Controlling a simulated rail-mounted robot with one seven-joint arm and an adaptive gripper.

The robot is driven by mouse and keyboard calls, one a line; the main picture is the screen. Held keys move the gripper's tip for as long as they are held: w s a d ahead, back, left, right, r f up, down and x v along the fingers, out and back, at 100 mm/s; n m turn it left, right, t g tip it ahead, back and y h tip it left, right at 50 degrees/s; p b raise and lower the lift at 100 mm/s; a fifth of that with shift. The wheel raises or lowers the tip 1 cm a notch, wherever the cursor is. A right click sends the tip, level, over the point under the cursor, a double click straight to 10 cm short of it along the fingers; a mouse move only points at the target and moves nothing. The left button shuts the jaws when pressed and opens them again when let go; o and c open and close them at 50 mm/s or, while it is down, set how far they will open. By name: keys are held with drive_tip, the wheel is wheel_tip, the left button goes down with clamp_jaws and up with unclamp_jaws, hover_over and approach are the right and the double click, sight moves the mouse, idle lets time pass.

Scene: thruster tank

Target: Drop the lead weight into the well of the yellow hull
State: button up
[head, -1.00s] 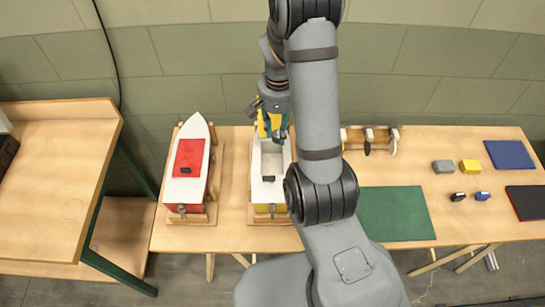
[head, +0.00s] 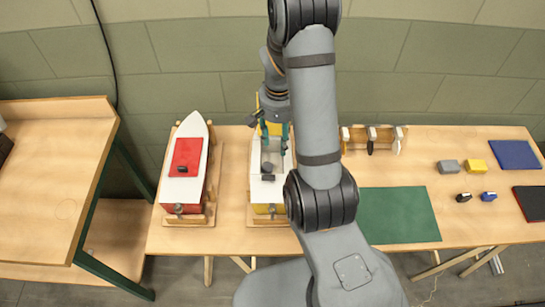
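The yellow hull (head: 256,192) sits in a wooden cradle on the table, with a white deck and an open well (head: 273,158) in it. My gripper (head: 274,146) points down over the front part of this well, with its green fingers apart. The well looks grey and shaded, and a small dark patch (head: 267,168) shows toward its near end. I cannot tell whether this is the lead weight or shadow, or whether something grey is between my fingers. My arm hides the hull's right side.
A red-hatched hull (head: 186,185) stands in a cradle to the left. A green mat (head: 398,214), grey block (head: 447,167), yellow block (head: 476,166), small black and blue items and a blue mat (head: 515,154) lie on the right.

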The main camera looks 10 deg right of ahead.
drive_tip(key=shift+o, duration=0.8)
drive_tip(key=shift+r, duration=0.1)
wheel_tip(320, 180, up, 12)
wheel_tip(320, 180, down, 13)
wheel_tip(320, 180, up, 6)
drive_tip(key=p, duration=0.4)
drive_tip(key=shift+r, duration=0.2)
idle(0.4)
